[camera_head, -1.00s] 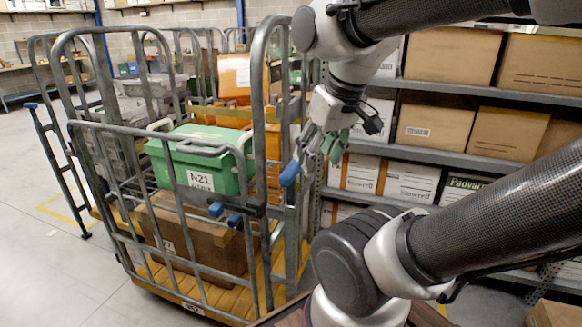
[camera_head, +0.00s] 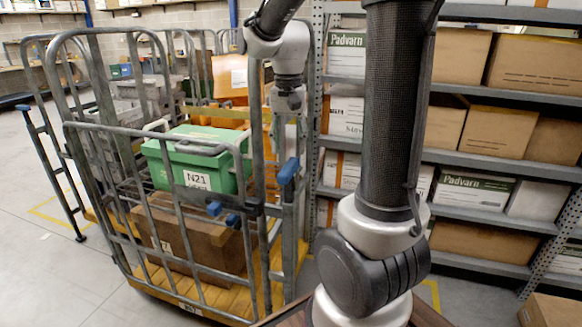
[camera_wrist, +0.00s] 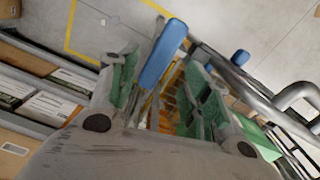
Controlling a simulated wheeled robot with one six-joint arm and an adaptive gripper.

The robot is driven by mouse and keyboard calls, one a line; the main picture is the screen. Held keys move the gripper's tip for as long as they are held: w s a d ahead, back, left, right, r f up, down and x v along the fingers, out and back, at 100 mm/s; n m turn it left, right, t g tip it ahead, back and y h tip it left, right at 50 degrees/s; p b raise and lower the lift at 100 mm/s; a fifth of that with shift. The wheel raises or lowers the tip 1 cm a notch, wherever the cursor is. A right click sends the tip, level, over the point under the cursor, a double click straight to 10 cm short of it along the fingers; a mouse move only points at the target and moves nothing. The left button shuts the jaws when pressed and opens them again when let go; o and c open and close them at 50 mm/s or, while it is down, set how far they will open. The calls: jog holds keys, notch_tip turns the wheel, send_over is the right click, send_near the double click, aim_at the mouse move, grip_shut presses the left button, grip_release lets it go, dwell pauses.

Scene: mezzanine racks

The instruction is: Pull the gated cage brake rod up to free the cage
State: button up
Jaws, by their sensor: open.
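The gated cage (camera_head: 256,190) is a grey tube-framed roll cage with a yellow slatted base. The brake rod stands upright at its near right corner, topped by a blue handle (camera_head: 289,170). In the wrist view the blue handle (camera_wrist: 163,52) shows tilted, in line with the gap between my fingers. My gripper (camera_wrist: 162,86) is open and empty, with green finger pads. In the head view it points down above the handle, and its fingertips are hard to make out against the cage. I cannot tell whether the handle is between the pads or beyond them.
The cage holds a green N21 crate (camera_head: 186,157), a brown carton (camera_head: 185,232) and an orange box (camera_head: 228,75). Small blue latches (camera_head: 233,219) sit on its front gate. Shelving (camera_head: 470,155) with cartons stands close on the right. Open floor (camera_head: 45,270) lies at the left.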

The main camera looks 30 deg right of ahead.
aim_at(289, 165)
jog(key=shift+w+r+m, duration=0.1)
jog(key=shift+r+m, duration=0.5)
jog(key=shift+m, duration=0.4)
jog(key=shift+f, duration=0.3)
notch_tip(289, 165, down, 7)
jog(key=shift+f, duration=0.2)
jog(key=shift+c, duration=0.2)
jog(key=shift+r, duration=0.1)
grip_shut()
